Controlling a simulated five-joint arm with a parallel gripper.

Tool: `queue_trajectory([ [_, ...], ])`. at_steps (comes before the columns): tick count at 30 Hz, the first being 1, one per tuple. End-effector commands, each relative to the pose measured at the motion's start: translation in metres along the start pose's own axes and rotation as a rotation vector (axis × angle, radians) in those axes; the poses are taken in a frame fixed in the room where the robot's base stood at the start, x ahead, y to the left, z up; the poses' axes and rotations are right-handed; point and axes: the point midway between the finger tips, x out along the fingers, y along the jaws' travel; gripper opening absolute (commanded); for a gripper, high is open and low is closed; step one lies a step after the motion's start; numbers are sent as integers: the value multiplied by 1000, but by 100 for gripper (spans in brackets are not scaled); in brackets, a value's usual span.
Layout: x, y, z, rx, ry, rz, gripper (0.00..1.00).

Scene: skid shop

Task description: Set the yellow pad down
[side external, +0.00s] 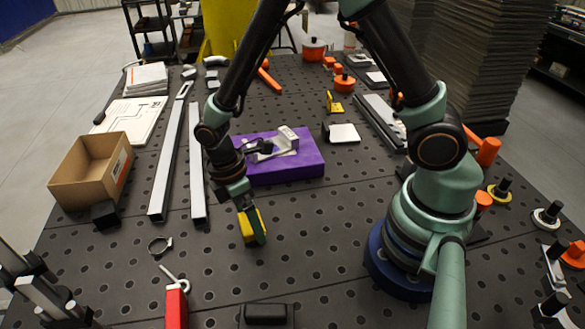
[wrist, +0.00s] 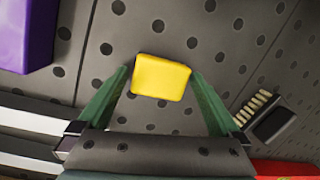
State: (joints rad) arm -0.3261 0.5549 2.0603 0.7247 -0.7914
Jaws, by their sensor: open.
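The yellow pad (side external: 245,228) is at the end of my gripper (side external: 252,227), low over the perforated dark table (side external: 330,215) in the side view. A green finger covers part of the pad there. In the wrist view the pad (wrist: 160,78) lies between the tips of the two green fingers of my gripper (wrist: 161,75). The fingers are spread on either side of it, with narrow gaps at the tips. Whether the pad's underside rests fully on the table is hard to tell.
A purple block (side external: 302,172) with a metal bracket (side external: 287,142) stands behind my gripper. Two metal bars (side external: 197,180) and a cardboard box (side external: 70,180) are to the left. The table right of the pad is clear.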

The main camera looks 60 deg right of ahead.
Motion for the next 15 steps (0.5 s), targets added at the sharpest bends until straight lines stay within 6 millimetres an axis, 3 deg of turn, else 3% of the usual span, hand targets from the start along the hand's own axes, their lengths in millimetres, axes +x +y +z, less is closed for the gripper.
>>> queue_trajectory([
  [1,0,0,0,0,0,0,100],
  [2,0,0,0,0,0,0,92],
  [6,0,0,0,0,0,0,39],
  [8,0,0,0,0,0,0,27],
  [14,-1,0,0,0,0,0,26],
  [15,-2,0,0,0,1,1,16],
])
